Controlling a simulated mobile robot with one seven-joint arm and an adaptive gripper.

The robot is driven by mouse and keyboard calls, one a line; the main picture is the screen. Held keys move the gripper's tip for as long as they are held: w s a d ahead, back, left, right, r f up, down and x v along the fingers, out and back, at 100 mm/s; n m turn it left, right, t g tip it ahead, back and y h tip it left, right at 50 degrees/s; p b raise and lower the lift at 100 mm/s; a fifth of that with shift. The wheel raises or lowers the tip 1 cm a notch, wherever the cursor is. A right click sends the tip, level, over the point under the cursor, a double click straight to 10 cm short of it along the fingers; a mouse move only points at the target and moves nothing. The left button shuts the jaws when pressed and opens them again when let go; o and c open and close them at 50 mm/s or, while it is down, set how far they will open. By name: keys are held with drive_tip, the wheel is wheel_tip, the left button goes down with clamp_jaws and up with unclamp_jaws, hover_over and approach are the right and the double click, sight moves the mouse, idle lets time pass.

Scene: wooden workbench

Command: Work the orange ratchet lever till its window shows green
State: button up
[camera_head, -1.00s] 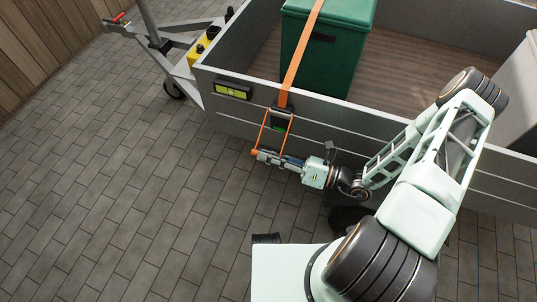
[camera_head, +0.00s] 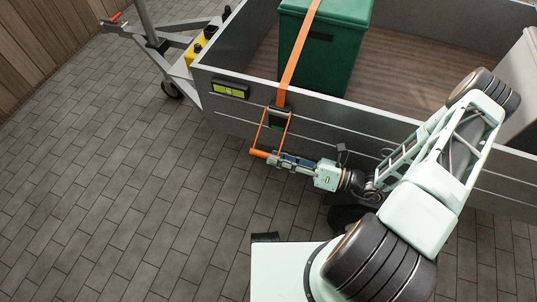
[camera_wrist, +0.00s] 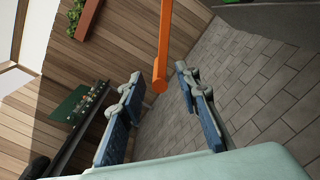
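The orange ratchet lever (camera_head: 262,136) is a U-shaped handle hanging from a dark ratchet body (camera_head: 280,113) on the trailer's side wall. A small green patch (camera_head: 277,125) shows on that body. The lever's grip bar lies low, at the lower left of the ratchet. My gripper (camera_head: 274,160) is just right of the grip bar. In the wrist view my gripper (camera_wrist: 158,76) has its two blue-grey fingers spread apart. There the orange bar (camera_wrist: 161,45) ends between the fingertips, with gaps on both sides and no finger closed on it.
An orange strap (camera_head: 299,45) runs from the ratchet over a green box (camera_head: 345,50) in the trailer. The grey trailer wall (camera_head: 345,116) stands close behind my gripper. The paved floor (camera_head: 130,190) at left is clear.

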drive_tip(key=v, duration=0.8)
drive_tip(key=shift+s, duration=0.1)
drive_tip(key=shift+r, duration=0.1)
idle(0.3)
